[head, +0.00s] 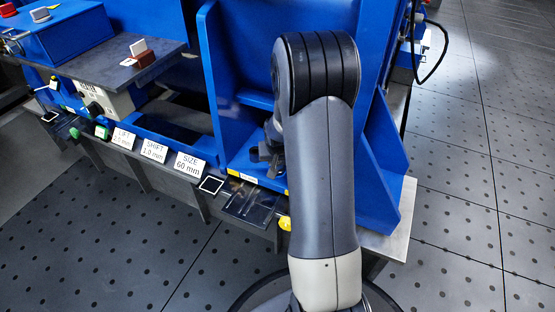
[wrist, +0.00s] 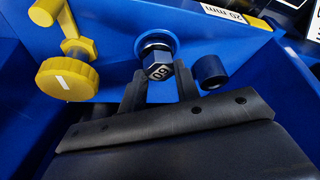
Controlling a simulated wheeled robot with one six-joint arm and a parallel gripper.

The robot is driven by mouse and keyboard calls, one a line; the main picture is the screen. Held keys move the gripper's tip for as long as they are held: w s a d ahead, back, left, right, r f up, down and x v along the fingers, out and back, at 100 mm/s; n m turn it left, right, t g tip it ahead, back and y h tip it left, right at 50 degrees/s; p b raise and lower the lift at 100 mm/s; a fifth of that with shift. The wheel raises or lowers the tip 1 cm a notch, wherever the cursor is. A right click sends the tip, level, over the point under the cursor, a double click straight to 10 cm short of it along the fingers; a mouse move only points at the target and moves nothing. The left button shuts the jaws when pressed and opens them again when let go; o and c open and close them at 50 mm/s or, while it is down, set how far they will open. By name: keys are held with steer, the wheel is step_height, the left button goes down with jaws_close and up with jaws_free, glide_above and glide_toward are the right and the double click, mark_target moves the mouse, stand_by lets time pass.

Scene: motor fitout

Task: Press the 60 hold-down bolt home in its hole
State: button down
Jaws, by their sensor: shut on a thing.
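In the wrist view, the 60 hold-down bolt (wrist: 158,72) shows its dark hex head, marked 60, between the fingertips of my gripper (wrist: 157,84). The gripper is shut on it. The head hides most of the hole, and I cannot tell how deep the bolt sits. In the head view, my gripper (head: 268,155) is low against the blue frame, partly hidden by my arm, and the bolt cannot be made out.
In the wrist view, a yellow knob (wrist: 68,78) stands left of the bolt and a dark blue cylinder (wrist: 209,70) close to its right. Blue walls flank the space. In the head view, a card (head: 188,164) reads SIZE 60 mm. Open floor (head: 465,190) lies to the right.

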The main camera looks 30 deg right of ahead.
steer(key=shift+f, duration=0.4)
steer(key=c, duration=1)
jaws_free()
steer(key=shift+o, duration=0.2)
steer(key=shift+r, duration=0.15)
steer(key=p+v, duration=0.4)
steer(key=v, duration=0.6)
steer(key=shift+s+r, duration=0.15)
steer(key=shift+r, duration=0.15)
steer(key=b+x, duration=0.4)
steer(key=x, duration=0.7)
steer(key=shift+a+f+b, duration=0.1)
steer(key=shift+b, duration=0.25)
steer(key=shift+r+p, duration=0.5)
steer(key=shift+r, duration=0.3)
